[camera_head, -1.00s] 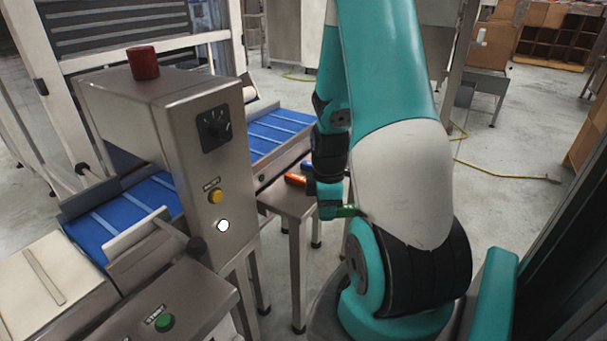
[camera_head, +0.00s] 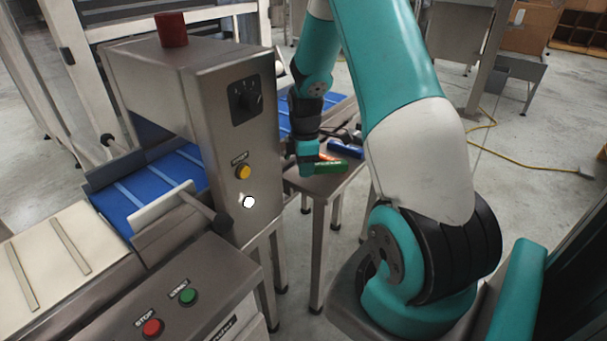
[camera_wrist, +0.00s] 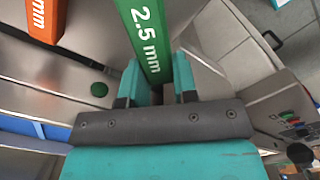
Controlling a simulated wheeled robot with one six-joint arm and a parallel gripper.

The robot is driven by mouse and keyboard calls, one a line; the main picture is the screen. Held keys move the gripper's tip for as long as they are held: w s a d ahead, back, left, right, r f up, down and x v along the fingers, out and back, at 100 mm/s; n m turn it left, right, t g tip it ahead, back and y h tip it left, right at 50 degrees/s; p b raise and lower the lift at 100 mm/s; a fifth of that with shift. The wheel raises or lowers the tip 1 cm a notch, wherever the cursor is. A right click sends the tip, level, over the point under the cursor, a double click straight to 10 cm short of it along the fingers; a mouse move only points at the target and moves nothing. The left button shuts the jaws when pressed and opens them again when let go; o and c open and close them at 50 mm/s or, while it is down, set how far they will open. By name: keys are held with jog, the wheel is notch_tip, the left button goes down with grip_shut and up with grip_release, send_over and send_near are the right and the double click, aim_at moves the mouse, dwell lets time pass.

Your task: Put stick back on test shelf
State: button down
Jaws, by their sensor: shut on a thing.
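My gripper (camera_head: 306,160) is shut on a green stick (camera_head: 331,167) marked "2.5 mm". In the wrist view, the green stick (camera_wrist: 142,32) stands between the fingers (camera_wrist: 160,92) and runs up out of the picture. The small steel test shelf (camera_head: 318,187) is beneath my gripper; the stick appears to be over it, but I cannot tell whether they touch. A green round spot (camera_wrist: 99,90) shows on the steel surface in the wrist view. An orange stick (camera_head: 328,157) and a blue stick (camera_head: 346,150) are at the shelf behind the green one.
A steel machine housing (camera_head: 225,130) with a red top piece stands left of the shelf, over a blue conveyor belt (camera_head: 150,188). A control box with green and red buttons (camera_head: 200,290) is at the front. A yellow cable (camera_head: 487,135) lies on the floor at right.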

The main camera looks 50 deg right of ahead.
aim_at(303, 183)
jog(key=shift+w, duration=0.35)
jog(key=shift+f, duration=1.75)
jog(key=shift+f+b, duration=0.2)
jog(key=shift+b, duration=0.1)
jog(key=c, duration=0.9)
grip_release()
jog(key=shift+r, duration=0.15)
notch_tip(303, 183, up, 12)
jog(key=shift+r+p, duration=0.1)
jog(key=shift+p, duration=0.7)
